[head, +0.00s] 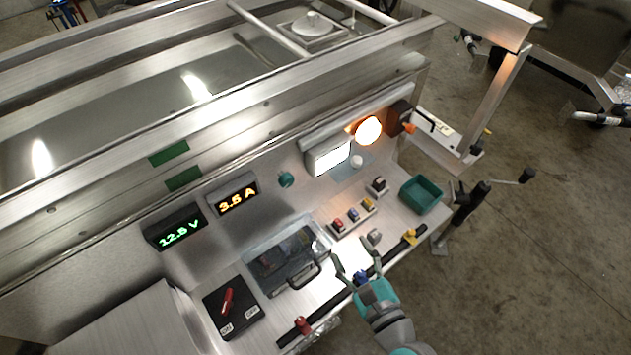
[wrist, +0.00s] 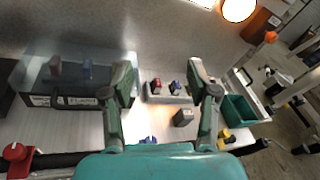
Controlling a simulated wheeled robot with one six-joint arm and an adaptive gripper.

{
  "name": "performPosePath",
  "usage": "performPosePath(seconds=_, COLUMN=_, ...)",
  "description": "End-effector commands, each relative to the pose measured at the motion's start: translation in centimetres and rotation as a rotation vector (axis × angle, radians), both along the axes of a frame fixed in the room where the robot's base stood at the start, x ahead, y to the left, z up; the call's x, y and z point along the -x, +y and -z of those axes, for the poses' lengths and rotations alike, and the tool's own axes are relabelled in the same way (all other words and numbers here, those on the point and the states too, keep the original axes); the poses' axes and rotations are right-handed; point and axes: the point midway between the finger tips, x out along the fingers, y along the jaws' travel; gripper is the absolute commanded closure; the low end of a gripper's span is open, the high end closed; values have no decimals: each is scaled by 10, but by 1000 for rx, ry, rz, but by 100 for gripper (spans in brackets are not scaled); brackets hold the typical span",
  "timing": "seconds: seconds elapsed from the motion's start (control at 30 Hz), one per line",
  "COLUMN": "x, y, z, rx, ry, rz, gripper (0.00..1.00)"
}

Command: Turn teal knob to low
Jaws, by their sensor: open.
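The teal knob (head: 286,180) is a small round knob on the upright metal back panel in the head view, right of the amber "3.5 A" display (head: 233,199). Its pointer and any low mark are too small to read. I cannot make out the knob in the wrist view. My gripper (head: 356,262) is open and empty above the front part of the bench, in front of and to the right of the knob, well apart from it. In the wrist view my gripper (wrist: 162,85) shows its two fingers spread wide, with nothing between them.
A clear-lidded box with a handle (head: 284,262) stands left of my gripper. Coloured switches (head: 353,215) and a teal bin (head: 421,194) are to the right. A black switch box (head: 232,308) is at left. A lit orange lamp (head: 368,130) is on the panel.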

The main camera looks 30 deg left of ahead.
Motion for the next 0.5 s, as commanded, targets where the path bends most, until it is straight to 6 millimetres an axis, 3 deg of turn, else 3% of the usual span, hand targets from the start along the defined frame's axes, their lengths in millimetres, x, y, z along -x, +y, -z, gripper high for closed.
performPosePath(seconds=0.1, x=-7, y=38, z=-29, rx=-150, ry=123, rz=-104, gripper=41)
performPosePath(seconds=0.2, x=-8, y=60, z=-47, rx=-235, ry=212, rz=-175, gripper=41)
performPosePath(seconds=0.5, x=-9, y=86, z=-65, rx=-310, ry=307, rz=-247, gripper=41)
